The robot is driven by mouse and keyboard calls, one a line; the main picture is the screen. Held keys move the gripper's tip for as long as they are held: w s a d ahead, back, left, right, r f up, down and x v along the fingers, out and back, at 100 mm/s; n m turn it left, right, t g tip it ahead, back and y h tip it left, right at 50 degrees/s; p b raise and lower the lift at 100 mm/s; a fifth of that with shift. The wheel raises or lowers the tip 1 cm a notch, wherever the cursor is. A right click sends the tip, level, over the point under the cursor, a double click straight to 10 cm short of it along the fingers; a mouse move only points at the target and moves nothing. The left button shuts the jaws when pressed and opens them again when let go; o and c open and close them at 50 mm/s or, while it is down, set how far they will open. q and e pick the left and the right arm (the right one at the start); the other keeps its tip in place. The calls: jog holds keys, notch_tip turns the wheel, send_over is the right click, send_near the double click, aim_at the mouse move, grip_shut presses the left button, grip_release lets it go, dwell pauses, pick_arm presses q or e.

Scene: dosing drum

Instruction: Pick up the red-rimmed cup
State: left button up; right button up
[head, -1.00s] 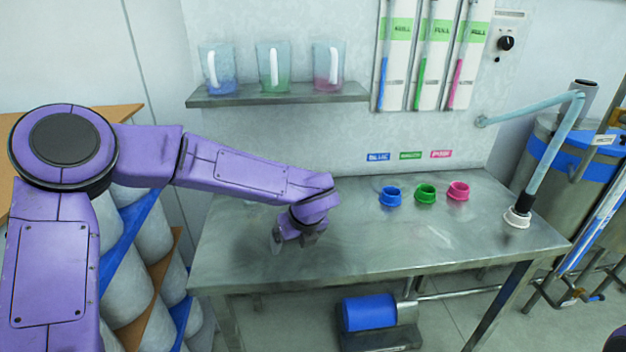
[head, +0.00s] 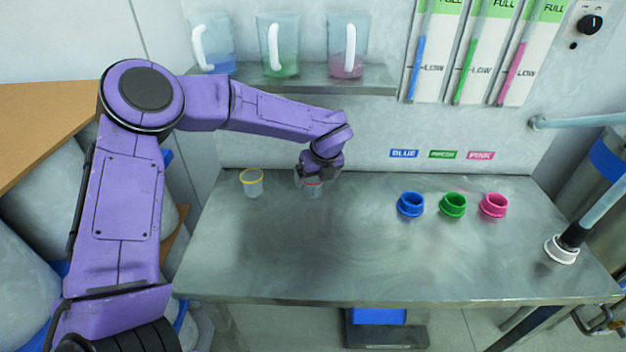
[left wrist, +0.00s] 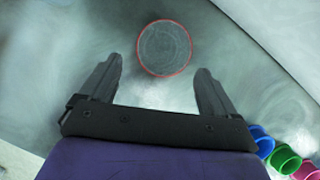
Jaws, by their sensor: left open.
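The red-rimmed cup (head: 312,188) is clear and stands on the metal table, partly hidden by my left gripper in the head view. In the left wrist view the red-rimmed cup (left wrist: 164,48) shows as a red ring just beyond the fingertips, centred roughly between their lines. My left gripper (left wrist: 160,72) is open and empty, with a dark finger on each side. In the head view the left gripper (head: 312,178) is at the cup's upper part; contact cannot be told. My right gripper is not in view.
A yellow-rimmed cup (head: 252,183) stands to the left. Blue (head: 410,205), green (head: 453,205) and pink (head: 493,206) collars sit to the right. A shelf (head: 300,85) with three pitchers is above the back. The table's front middle (head: 350,260) is clear.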

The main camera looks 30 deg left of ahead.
aim_at(312, 180)
pick_arm(q)
jog(key=shift+w+a+f, duration=0.2)
jog(key=shift+w+a, duration=0.6)
jog(key=shift+w, duration=0.05)
jog(key=p+x, duration=0.1)
jog(key=x, duration=0.4)
jog(key=shift+a, duration=0.1)
jog(key=shift+s+r, duration=0.1)
jog(key=shift+s, duration=0.05)
jog(key=c, duration=1)
